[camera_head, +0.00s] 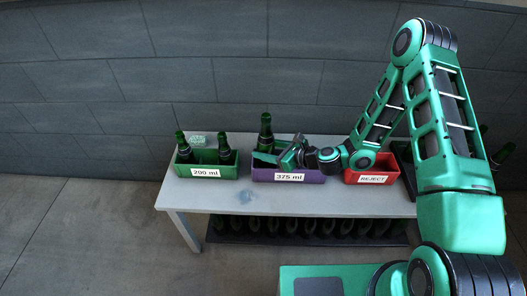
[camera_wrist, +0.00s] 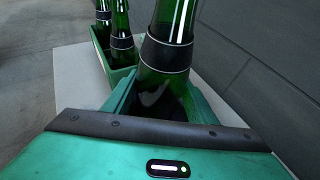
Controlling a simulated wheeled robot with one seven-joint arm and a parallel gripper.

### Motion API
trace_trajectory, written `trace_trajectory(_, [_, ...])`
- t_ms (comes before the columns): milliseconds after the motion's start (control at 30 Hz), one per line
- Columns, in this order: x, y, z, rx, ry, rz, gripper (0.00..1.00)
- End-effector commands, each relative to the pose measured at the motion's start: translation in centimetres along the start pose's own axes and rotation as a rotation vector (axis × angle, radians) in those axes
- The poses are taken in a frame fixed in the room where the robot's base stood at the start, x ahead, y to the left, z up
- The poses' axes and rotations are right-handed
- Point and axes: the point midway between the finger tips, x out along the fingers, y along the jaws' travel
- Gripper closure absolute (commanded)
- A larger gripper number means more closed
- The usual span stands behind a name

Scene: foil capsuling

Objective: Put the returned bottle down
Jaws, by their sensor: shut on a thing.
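A dark green bottle with a black band (camera_head: 265,128) stands upright at the 375 ml purple crate (camera_head: 312,176). My gripper (camera_head: 266,158) reaches in from the right, low over that crate, and is shut on the bottle. In the wrist view the bottle (camera_wrist: 168,52) rises between my fingers, its lower part dark and partly hidden by the gripper body. Whether its base touches the crate floor is hidden.
A green 200 ml crate (camera_head: 226,172) with two bottles stands to the left; it also shows in the wrist view (camera_wrist: 122,75). A red REJECT crate (camera_head: 372,178) stands to the right. The grey table (camera_head: 300,200) is bare in front. A dark rack (camera_head: 300,240) sits below.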

Motion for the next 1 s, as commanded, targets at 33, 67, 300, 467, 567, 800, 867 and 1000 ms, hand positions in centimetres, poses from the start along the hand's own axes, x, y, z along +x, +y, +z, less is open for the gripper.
trace_trajectory(33, [0.2, 0.1, -0.4, 0.002, -0.001, 0.001, 0.85])
trace_trajectory(67, [0.3, 0.1, -0.6, 0.001, -0.002, 0.001, 0.85])
trace_trajectory(300, [0.4, 0.1, -0.8, 0.0, -0.002, 0.001, 0.85])
trace_trajectory(467, [0.4, 0.1, -0.9, 0.0, -0.002, 0.001, 0.85])
trace_trajectory(567, [0.5, 0.1, -1.2, 0.001, -0.002, 0.001, 0.85])
trace_trajectory(800, [0.8, 0.0, -1.7, 0.0, -0.003, 0.0, 0.85])
trace_trajectory(867, [0.8, 0.1, -1.8, 0.0, -0.003, 0.0, 0.85])
trace_trajectory(1000, [0.8, 0.1, -1.9, -0.001, -0.003, 0.0, 0.85])
